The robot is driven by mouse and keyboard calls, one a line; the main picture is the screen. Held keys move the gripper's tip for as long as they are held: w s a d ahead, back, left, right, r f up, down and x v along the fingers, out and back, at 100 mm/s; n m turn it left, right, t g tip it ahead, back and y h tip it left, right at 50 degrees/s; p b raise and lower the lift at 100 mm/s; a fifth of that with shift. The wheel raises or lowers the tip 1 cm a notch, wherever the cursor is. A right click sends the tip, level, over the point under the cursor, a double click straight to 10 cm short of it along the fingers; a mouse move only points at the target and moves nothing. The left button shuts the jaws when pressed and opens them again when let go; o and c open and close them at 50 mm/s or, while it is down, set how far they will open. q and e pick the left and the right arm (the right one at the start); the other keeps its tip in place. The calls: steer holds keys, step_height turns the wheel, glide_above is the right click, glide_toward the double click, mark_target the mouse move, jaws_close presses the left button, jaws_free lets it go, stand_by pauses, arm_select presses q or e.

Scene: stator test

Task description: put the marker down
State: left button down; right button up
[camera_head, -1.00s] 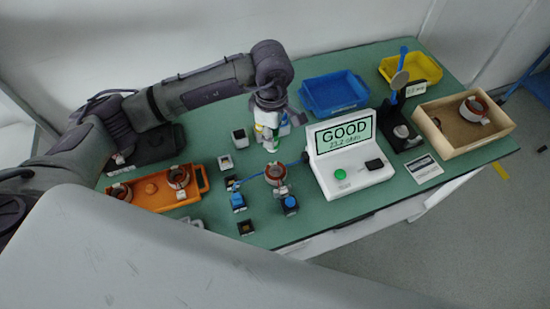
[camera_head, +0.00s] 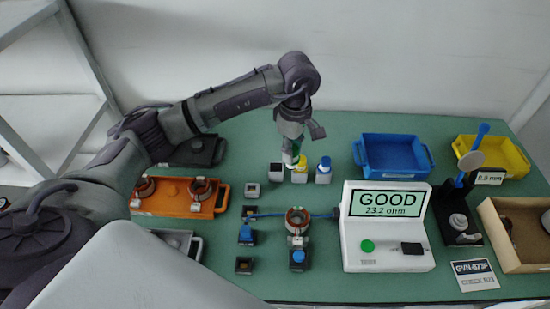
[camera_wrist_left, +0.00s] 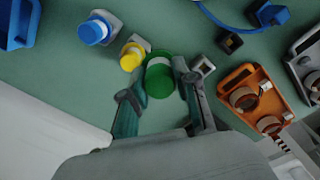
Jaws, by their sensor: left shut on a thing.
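My left gripper (camera_head: 291,155) points down over the back middle of the table. It is shut on the green marker (camera_wrist_left: 160,77), whose round green top shows between the fingers (camera_wrist_left: 156,84) in the left wrist view. In the head view only a little green shows by the fingers. A yellow-capped marker (camera_head: 300,173) and a blue-capped marker (camera_head: 324,166) stand upright in light holders just right of the gripper. A dark-topped holder (camera_head: 276,171) stands just left of them. I cannot tell whether the green marker's lower end touches anything. My right gripper is out of view.
A stator (camera_head: 297,222) sits between blue clips in front, beside the white tester (camera_head: 388,258) reading GOOD. An orange tray (camera_head: 172,209) with stators is at left. A blue bin (camera_head: 394,174), a yellow bin (camera_head: 515,165) and a wooden box (camera_head: 492,225) are at right.

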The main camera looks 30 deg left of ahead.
arm_select(q)
steer(key=a+f+p, duration=0.1)
steer(key=f, duration=0.1)
steer(key=w+a+f+p, duration=0.1)
steer(key=a+f, duration=0.1)
steer(key=f, duration=0.1)
steer(key=w+a+f+p, duration=0.1)
steer(key=a+f, duration=0.1)
steer(key=shift+a+f, duration=0.25)
steer(key=shift+f, duration=0.1)
steer(key=shift+f+b, duration=0.4)
steer(key=shift+b, duration=0.15)
steer(key=c, duration=0.9)
jaws_free()
steer(key=shift+o, duration=0.2)
steer(key=shift+s, duration=0.1)
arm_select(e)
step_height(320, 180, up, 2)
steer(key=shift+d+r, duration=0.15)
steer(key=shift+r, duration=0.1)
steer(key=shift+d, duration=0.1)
